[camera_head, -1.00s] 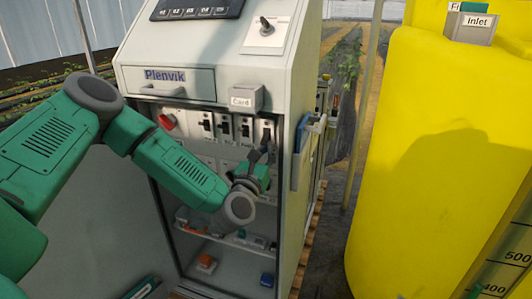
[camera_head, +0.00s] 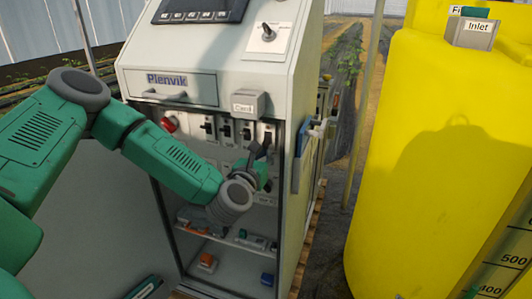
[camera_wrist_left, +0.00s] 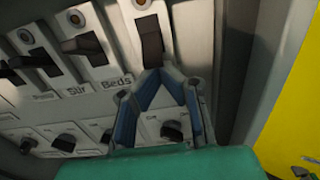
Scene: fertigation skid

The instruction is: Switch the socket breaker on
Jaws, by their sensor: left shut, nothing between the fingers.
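A row of breakers with dark levers sits in the open cabinet (camera_head: 293,160), under the drawer. The rightmost breaker (camera_wrist_left: 151,42) has a black lever; the label below it is hidden by my fingers, so I cannot read whether it is the socket breaker. Breakers labelled Stir (camera_wrist_left: 86,44) and Beds (camera_wrist_left: 119,30) are to its left. My left gripper (camera_head: 259,150) is shut and empty, its blue-padded fingers meeting at the tips. In the left wrist view the fingertips (camera_wrist_left: 164,72) are at the lower end of the rightmost lever; I cannot tell if they touch. My right gripper is out of view.
A grey box labelled Card (camera_head: 248,103) juts out above the breakers. A row of knobs (camera_wrist_left: 172,130) lies below them. A yellow tank (camera_head: 430,110) stands at right.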

